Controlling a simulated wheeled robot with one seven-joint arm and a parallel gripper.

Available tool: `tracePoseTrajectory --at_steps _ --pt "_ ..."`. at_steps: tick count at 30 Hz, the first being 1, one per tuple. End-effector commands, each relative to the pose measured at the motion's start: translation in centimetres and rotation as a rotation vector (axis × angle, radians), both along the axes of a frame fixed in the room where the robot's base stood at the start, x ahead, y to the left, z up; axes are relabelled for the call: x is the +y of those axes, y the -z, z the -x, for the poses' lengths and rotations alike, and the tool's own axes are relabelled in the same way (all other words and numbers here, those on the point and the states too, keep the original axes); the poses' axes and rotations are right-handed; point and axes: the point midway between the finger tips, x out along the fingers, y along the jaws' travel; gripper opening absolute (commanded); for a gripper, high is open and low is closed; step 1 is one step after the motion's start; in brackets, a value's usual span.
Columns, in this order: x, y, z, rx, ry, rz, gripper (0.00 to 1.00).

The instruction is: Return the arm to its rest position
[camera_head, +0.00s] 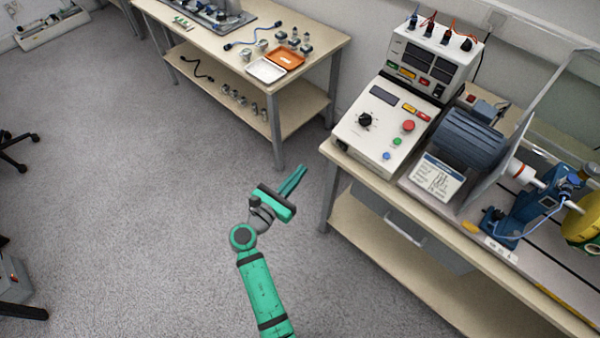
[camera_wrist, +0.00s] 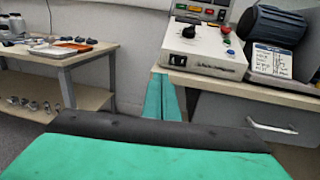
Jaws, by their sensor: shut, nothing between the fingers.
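My green arm reaches up from the bottom of the head view over the grey floor. My gripper (camera_head: 298,174) is at its end, shut and empty, with the two fingers together. It points up and right toward the gap between the two benches and appears to touch nothing. In the wrist view the closed green fingers (camera_wrist: 162,98) stick out beyond the dark edge of the gripper body, in front of the left end of the right bench.
The right bench (camera_head: 343,153) carries a control box (camera_head: 375,140), a blue-grey motor (camera_head: 468,139) and a clear guard. The back bench (camera_head: 311,57) holds an orange tray (camera_head: 289,54), a white tray (camera_head: 263,73) and small parts. The floor (camera_head: 130,200) on the left is open.

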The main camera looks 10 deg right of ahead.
Motion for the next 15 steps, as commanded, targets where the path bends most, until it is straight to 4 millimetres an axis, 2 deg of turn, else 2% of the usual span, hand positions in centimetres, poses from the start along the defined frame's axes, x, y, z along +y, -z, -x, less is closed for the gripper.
tracePoseTrajectory --at_steps 10,13,15 --pt "-0.1 0.2 0.1 -0.001 -0.002 -0.008 0.0" --pt "0.0 1.5 0.9 -0.009 -0.026 -0.061 0.0" --pt "0.1 3.3 2.1 -0.023 -0.056 -0.14 0.0"
